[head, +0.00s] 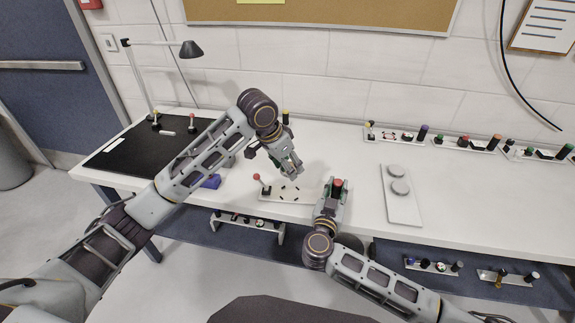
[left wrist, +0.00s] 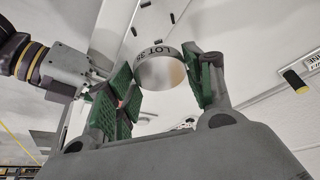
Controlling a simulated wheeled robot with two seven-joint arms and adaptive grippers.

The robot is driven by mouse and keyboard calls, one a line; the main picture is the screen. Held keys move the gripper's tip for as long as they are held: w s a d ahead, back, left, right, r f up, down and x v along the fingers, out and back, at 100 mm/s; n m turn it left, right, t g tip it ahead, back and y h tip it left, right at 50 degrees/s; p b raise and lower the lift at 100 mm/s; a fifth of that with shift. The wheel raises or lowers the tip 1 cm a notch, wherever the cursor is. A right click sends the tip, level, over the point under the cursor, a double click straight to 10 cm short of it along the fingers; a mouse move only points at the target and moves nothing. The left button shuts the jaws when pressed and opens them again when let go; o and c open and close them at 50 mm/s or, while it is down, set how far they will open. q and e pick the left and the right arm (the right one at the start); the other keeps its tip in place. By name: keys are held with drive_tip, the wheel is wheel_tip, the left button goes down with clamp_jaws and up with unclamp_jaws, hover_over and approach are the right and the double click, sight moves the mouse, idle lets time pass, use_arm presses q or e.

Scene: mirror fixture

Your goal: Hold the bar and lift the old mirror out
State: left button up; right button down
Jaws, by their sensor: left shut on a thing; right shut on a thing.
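My left gripper (head: 290,167) is above the pale fixture plate (head: 280,193) in the head view. In the left wrist view its green-padded fingers (left wrist: 166,82) are shut on a round silvery disc marked "LOT 35", the old mirror (left wrist: 160,72). The mirror is hidden by the gripper in the head view. My right gripper (head: 332,194) is at the right end of the fixture, shut on the bar, whose red end (head: 337,183) shows between its fingers. The rest of the bar is hidden.
A red-knobbed lever (head: 257,178) stands at the fixture's left end. A white plate with two round discs (head: 402,207) lies to the right. A black mat (head: 140,150) and blue block (head: 211,182) lie left. Several racks of small parts (head: 395,137) line the back.

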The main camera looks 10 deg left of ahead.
use_arm(q)
drive_tip(key=shift+r, duration=2.45)
use_arm(e)
drive_tip(key=c, duration=1.1)
unclamp_jaws()
drive_tip(key=shift+s, duration=0.1)
drive_tip(key=shift+s+a, duration=0.3)
drive_tip(key=shift+s, duration=1.65)
drive_tip(key=shift+s+a, duration=0.35)
drive_tip(key=shift+s, duration=1.6)
drive_tip(key=shift+s+a, duration=0.3)
drive_tip(key=shift+s, duration=1.65)
use_arm(q)
drive_tip(key=shift+s, duration=0.1)
